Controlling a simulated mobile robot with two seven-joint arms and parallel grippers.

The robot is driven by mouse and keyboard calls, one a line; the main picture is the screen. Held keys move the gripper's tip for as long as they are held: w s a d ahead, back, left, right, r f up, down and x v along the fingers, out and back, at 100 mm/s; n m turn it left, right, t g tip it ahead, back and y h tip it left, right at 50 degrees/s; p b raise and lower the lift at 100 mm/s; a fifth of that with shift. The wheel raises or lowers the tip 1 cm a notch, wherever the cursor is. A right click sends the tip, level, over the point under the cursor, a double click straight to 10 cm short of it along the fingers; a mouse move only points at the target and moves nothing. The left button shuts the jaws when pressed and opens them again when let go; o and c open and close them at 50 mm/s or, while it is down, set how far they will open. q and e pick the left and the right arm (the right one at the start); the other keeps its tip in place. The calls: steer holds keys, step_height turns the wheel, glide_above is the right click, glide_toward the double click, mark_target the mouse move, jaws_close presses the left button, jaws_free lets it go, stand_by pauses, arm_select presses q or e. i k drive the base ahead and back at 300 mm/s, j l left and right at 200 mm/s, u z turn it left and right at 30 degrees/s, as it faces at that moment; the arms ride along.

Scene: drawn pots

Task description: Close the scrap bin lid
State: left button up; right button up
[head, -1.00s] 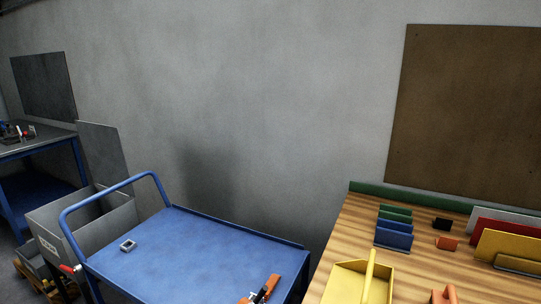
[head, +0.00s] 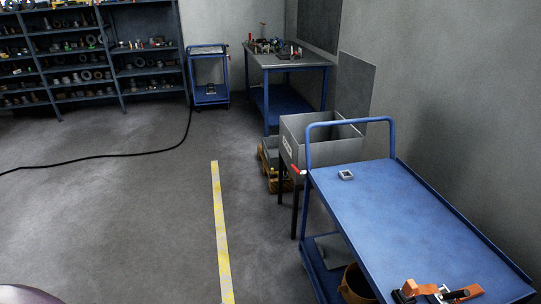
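The scrap bin (head: 310,151) is a grey open-topped box with a small white label on its front, standing on dark legs right of the middle in the head view. Its lid (head: 357,85) is a flat grey panel that stands upright at the bin's back right side, near the wall, so the bin is open. The handle of the blue cart partly covers the bin's right side. Neither of my grippers shows in the head view.
The blue cart (head: 400,217) stands right beside the bin, with a small grey square part (head: 346,175) and an orange-black tool (head: 437,293) on top. A workbench (head: 289,62) stands behind. Open floor (head: 130,215) with a yellow line (head: 221,232) lies left.

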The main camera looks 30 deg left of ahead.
mark_target(356, 78)
steer(key=u, duration=0.65)
steer(key=i+j, duration=1.3)
steer(key=i, duration=0.25)
steer(key=i+j+z, duration=0.1)
steer(key=i+j, duration=1.2)
steer(key=i, duration=0.2)
